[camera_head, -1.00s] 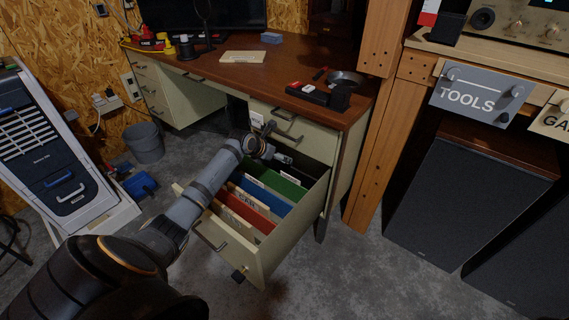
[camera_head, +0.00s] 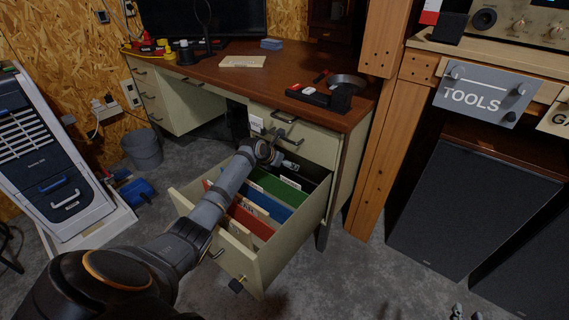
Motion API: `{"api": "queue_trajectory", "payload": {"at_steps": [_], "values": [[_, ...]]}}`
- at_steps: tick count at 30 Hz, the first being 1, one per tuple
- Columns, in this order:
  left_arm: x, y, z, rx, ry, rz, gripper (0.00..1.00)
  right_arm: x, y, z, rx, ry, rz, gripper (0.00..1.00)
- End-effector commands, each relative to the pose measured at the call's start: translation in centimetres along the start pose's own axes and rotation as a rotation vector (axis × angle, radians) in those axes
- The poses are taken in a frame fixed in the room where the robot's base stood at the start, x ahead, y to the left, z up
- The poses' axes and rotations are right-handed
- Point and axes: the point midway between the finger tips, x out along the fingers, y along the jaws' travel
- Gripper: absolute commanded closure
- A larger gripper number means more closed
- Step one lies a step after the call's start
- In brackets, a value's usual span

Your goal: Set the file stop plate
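The file drawer (camera_head: 288,258) of the desk stands open, with green (camera_head: 280,188), blue (camera_head: 268,206) and red (camera_head: 250,222) folders upright in it. A dark piece (camera_head: 308,172) shows behind the green folder, near the drawer's back; I cannot tell whether it is the file stop plate. My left arm crosses the drawer's left side. My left gripper (camera_head: 290,166) is over the rear of the drawer, small and dark, its grip unclear. My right gripper (camera_head: 467,313) shows only its fingertips at the bottom edge, apart, with nothing seen between them.
The wooden desk top (camera_head: 225,76) carries a dark tray (camera_head: 318,97), a tape roll and a notepad. A wooden post (camera_head: 383,150) and a dark speaker cabinet (camera_head: 470,205) stand right of the drawer. Floor between them and the drawer is clear.

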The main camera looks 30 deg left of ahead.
Motion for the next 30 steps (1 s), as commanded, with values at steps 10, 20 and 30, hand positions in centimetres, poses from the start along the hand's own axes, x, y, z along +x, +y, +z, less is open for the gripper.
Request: {"api": "queue_trajectory", "payload": {"at_steps": [10, 20, 30], "values": [[0.01, -0.01, 0.03, 0.000, -0.001, 0.000, 0.21, 0.02, 0.01, -0.22, -0.001, 0.008, 0.000, 0.72], [0.01, 0.00, 0.03, 0.000, 0.000, 0.000, 0.66, 0.02, 0.01, -0.19, -0.001, 0.006, 0.000, 0.72], [0.05, 0.02, 0.20, -0.002, -0.001, 0.000, 0.91, -0.05, -0.02, 0.05, 0.000, -0.009, -0.001, 0.72]]}}
